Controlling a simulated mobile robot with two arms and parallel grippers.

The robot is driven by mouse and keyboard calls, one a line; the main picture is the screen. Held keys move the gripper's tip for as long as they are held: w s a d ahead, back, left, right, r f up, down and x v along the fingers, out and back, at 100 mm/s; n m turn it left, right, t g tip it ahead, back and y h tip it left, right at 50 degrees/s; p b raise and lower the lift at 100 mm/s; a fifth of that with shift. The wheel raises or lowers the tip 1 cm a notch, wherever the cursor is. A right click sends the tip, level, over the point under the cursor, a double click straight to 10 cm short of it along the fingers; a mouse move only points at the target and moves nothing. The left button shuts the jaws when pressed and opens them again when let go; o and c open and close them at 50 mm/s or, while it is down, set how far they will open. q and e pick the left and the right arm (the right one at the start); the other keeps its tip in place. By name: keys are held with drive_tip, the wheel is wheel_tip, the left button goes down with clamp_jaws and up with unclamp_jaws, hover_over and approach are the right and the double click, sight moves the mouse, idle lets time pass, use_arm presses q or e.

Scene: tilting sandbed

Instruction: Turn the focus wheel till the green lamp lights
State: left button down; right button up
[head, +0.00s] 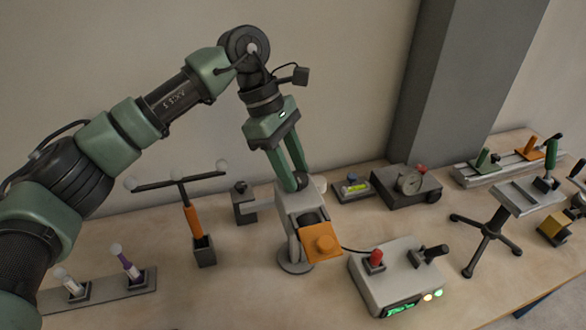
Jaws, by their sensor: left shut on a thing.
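A grey instrument (297,207) with a round base stands at the middle of the table. A grey control box (368,281) stands to the right of the instrument. Two small lamps (433,295) glow on its front, pale yellow to greenish; I cannot tell their exact colours. A green display (402,308) is lit beside them. My right gripper is out of view.
An orange post with a dark crossbar (191,217) stands left of the instrument, near a dark grey bracket (243,204). A gauge box (405,187) lies behind right. A black tripod stand (488,234) is farther right. A grey pillar (445,80) rises behind.

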use_arm(q)
drive_tip(key=c, duration=0.9)
unclamp_jaws()
drive_tip(key=b+v, duration=0.1)
drive_tip(key=v, duration=0.7)
drive_tip(key=shift+s+d+f, duration=0.1)
drive_tip(key=shift+s+f, duration=0.05)
